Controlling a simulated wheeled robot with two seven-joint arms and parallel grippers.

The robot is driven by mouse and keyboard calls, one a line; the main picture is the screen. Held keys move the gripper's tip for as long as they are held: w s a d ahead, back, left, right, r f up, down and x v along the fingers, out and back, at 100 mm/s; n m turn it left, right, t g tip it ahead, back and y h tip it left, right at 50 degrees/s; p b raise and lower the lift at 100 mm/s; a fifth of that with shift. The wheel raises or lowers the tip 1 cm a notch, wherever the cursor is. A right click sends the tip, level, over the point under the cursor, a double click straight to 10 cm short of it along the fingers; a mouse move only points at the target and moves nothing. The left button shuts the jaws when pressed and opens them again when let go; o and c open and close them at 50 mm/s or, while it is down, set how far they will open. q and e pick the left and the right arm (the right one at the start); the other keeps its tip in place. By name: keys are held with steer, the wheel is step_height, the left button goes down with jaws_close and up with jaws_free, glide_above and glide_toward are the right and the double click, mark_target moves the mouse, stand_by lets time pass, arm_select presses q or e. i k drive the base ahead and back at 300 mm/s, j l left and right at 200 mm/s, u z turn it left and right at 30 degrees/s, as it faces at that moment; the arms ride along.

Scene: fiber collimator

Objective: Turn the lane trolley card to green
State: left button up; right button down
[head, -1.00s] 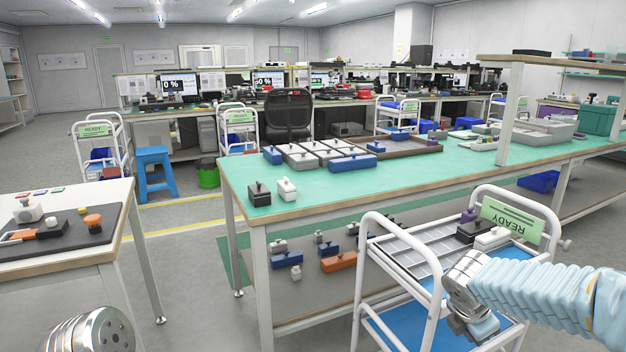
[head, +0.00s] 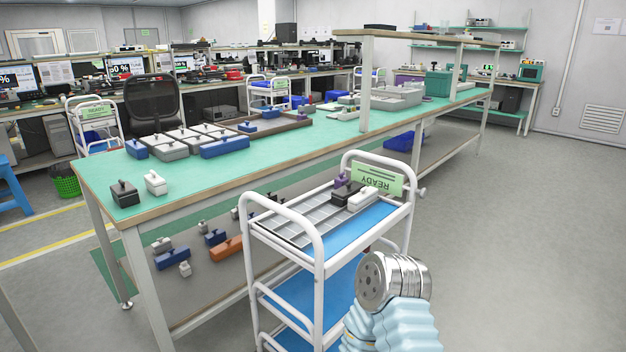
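The lane trolley (head: 316,253) is a white-framed cart with blue shelves, standing in front of the green-topped bench. Its card (head: 376,180) is at the far end of the top shelf, shows light green and reads READY upside down. My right gripper (head: 393,280) is at the lower right, in front of the trolley's near right side and apart from the card. Only its silver round body and the pale blue sleeve show; its fingers are not distinguishable. My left gripper is out of view.
A grey compartment tray (head: 300,217) lies on the trolley's top shelf, with a black block (head: 346,193) and a white block (head: 362,200) near the card. The green bench (head: 250,160) runs behind the trolley. The floor (head: 520,240) to the right is clear.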

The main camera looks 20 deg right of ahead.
mark_target(389, 182)
steer(key=z, duration=1.4)
